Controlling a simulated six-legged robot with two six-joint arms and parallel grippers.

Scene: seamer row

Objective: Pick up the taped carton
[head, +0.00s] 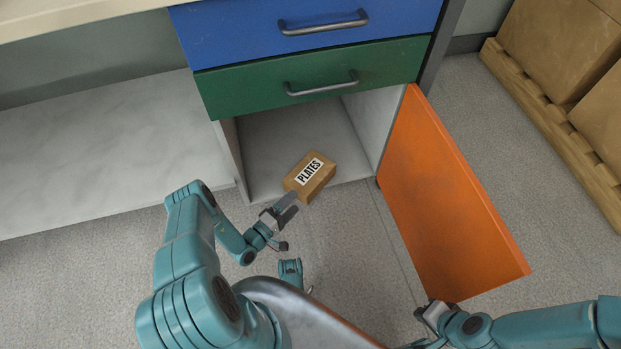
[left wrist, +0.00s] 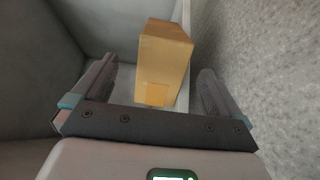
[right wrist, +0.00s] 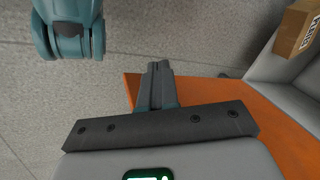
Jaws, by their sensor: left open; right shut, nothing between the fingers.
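The carton (head: 310,176) is a small brown box with a white PLATES label on top. It sits at the front edge of the open cabinet compartment's floor. My left gripper (head: 284,214) is open and empty just in front of it. In the left wrist view the carton (left wrist: 165,60) stands ahead between the two spread fingers, with a lighter patch low on its near face. I see no contact. My right gripper (head: 432,314) is shut and empty by the orange door's lower corner. The right wrist view shows its closed fingers (right wrist: 159,78) and part of the carton (right wrist: 298,30).
The orange door (head: 445,200) stands swung open to the right of the compartment. Blue (head: 310,25) and green (head: 310,80) drawers are shut above it. A low grey shelf (head: 90,150) lies left. Large cartons on a wooden pallet (head: 560,140) stand at far right. Floor between is clear.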

